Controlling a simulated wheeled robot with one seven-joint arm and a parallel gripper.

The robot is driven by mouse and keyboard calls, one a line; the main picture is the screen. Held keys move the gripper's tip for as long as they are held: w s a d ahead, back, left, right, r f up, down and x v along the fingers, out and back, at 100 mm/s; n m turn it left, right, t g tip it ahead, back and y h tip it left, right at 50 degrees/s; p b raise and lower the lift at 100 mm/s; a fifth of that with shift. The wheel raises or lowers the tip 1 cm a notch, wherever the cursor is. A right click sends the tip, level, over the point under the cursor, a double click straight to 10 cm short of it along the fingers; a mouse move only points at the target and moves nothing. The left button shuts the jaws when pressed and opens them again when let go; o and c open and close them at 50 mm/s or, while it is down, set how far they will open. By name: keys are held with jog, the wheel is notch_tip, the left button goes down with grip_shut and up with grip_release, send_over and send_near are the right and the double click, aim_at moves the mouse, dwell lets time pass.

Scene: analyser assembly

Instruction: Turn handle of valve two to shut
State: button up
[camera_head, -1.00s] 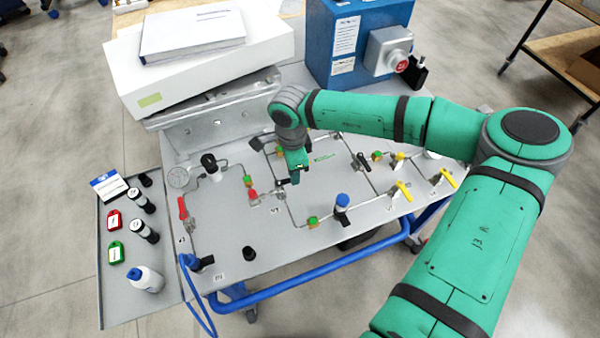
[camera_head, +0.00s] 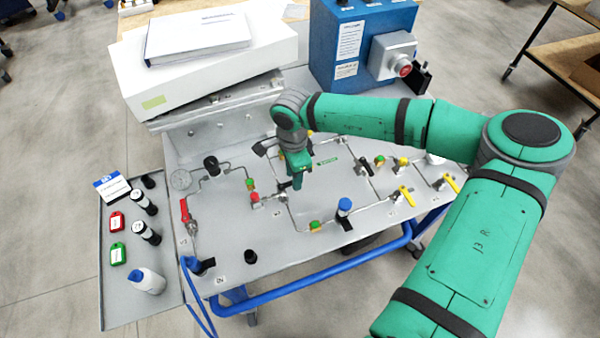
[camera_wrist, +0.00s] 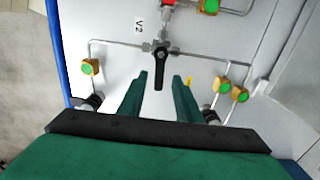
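Valve two sits by the "V2" label (camera_wrist: 138,24) in the wrist view. Its black lever handle (camera_wrist: 159,72) points down the picture, crosswise to the pipe that runs left and right. My gripper (camera_wrist: 161,76) is open, with its two green fingers apart on either side of the handle's free end. A gap shows between the handle and each finger; I cannot tell how deep the fingers reach. In the head view my gripper (camera_head: 297,184) points down over the middle of the panel and hides most of the handle.
The grey panel (camera_head: 235,240) carries thin pipes and other valves: a red handle (camera_head: 184,211) at left, yellow handles (camera_head: 407,196) at right, and a blue-capped fitting (camera_head: 344,205) near my gripper. A white box (camera_head: 205,65) and a blue cabinet (camera_head: 322,45) stand behind.

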jog(key=shift+w+r, duration=0.2)
jog(key=shift+r, duration=0.35)
notch_tip(320, 180, up, 10)
jog(key=shift+s, duration=0.2)
jog(key=shift+f, duration=0.15)
